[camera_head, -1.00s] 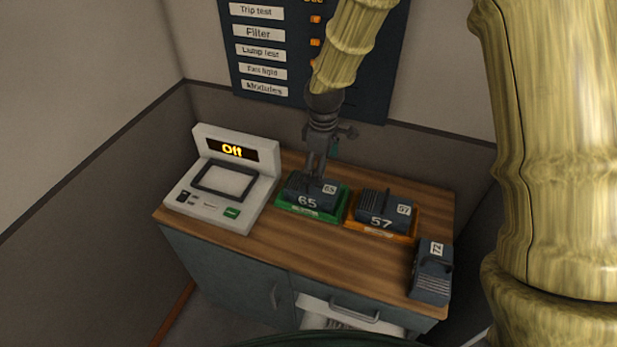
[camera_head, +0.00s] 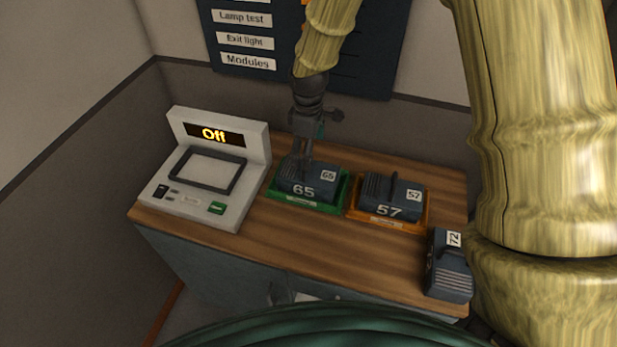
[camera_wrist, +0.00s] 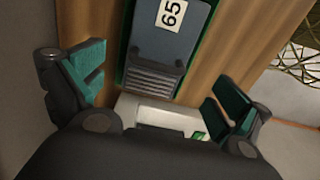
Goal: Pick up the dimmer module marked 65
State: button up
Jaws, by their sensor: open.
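The dimmer module marked 65 (camera_head: 310,178) is a dark blue-grey block sitting in a green tray (camera_head: 290,202) on the wooden counter. In the wrist view, the module (camera_wrist: 165,45) shows its white 65 label and ribbed end, ahead of the fingers. My gripper (camera_head: 303,178) points down at the module's left part in the head view. In the wrist view, my gripper (camera_wrist: 158,98) is open, its two green-padded fingers wide apart with nothing between the pads. Whether the fingers touch the module cannot be told.
Module 57 (camera_head: 393,195) sits in an orange tray (camera_head: 375,217) to the right. Module 72 (camera_head: 449,265) stands at the counter's right front edge. A white tester console (camera_head: 218,180) reading "Off" stands at left. Bare counter (camera_head: 290,240) lies in front.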

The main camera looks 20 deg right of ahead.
aim_at(308, 173)
notch_tip(308, 173, down, 3)
jog(key=shift+w+f+p, duration=0.1)
jog(key=shift+w+p, duration=0.05)
jog(key=shift+p, duration=0.25)
jog(key=shift+f, duration=0.65)
jog(key=shift+f+p, duration=1.1)
jog(key=shift+f, duration=0.1)
jog(key=shift+f+p, duration=0.45)
jog(key=shift+f, duration=1)
jog(key=c, duration=1.5)
jog(key=shift+r, duration=0.25)
